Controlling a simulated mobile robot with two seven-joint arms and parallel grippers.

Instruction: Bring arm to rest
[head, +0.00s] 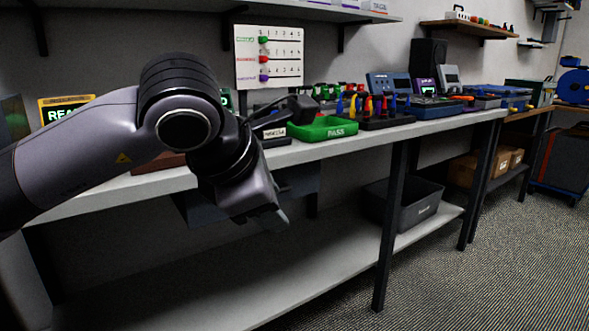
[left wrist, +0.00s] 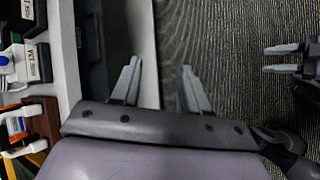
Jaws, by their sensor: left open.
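My left arm comes in from the left in the head view and bends down in front of the workbench. My left gripper (head: 272,217) hangs below the bench's front edge, its fingers partly hidden by its own body. In the left wrist view my left gripper (left wrist: 160,82) has its two fingers wide apart with nothing between them. My right gripper (left wrist: 267,58) shows at the right edge of the left wrist view, over the carpet. Its two fingers are apart and empty. It is not in the head view.
The workbench (head: 349,146) carries a green PASS tray (head: 322,129), colored connectors and several devices. A dark bin (head: 405,203) stands on the lower shelf (head: 300,270). The carpet (head: 490,265) in front is clear. The bench edge is close to my left gripper.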

